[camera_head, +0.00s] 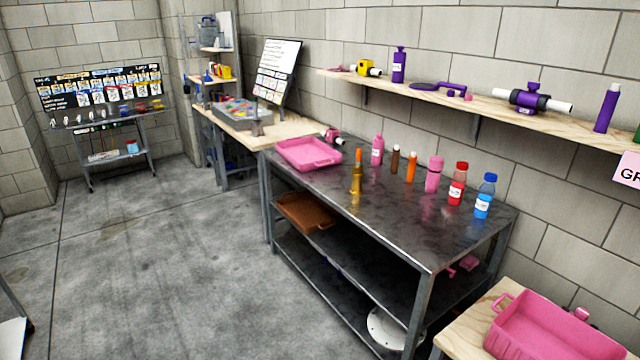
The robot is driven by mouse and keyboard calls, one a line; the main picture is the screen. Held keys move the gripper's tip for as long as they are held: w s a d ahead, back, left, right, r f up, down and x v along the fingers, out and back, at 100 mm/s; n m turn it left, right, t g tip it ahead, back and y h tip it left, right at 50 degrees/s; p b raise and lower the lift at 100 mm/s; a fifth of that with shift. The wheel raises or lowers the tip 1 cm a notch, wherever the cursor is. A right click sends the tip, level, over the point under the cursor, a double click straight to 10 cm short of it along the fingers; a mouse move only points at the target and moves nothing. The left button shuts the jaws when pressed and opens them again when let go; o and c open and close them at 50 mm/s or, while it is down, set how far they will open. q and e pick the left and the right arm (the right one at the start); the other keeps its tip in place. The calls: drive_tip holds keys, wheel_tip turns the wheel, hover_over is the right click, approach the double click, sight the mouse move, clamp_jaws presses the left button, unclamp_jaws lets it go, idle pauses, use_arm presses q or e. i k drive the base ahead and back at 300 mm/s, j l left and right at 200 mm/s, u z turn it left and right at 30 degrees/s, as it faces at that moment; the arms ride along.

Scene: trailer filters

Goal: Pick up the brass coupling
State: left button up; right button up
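A brass-coloured, shiny piece that looks like the brass coupling (356,183) stands upright near the front edge of the dark metal table (400,232). Neither of my grippers is in view.
A pink tray (308,153) lies left of the brass piece. Behind and right stand a pink bottle (377,150), an orange tube (411,167), a red-capped bottle (457,185) and a blue-capped bottle (485,196). A shelf (430,86) overhangs behind. The floor (170,260) in front is clear.

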sight(357, 189)
drive_tip(key=i+j+z, duration=0.4)
drive_tip(key=z, duration=0.6)
drive_tip(key=i+j+z, duration=0.2)
drive_tip(key=j+z, duration=0.2)
drive_tip(key=i+j+z, duration=0.1)
drive_tip(key=j+z, duration=1.15)
drive_tip(key=i+j, duration=0.05)
drive_tip(key=j, duration=0.05)
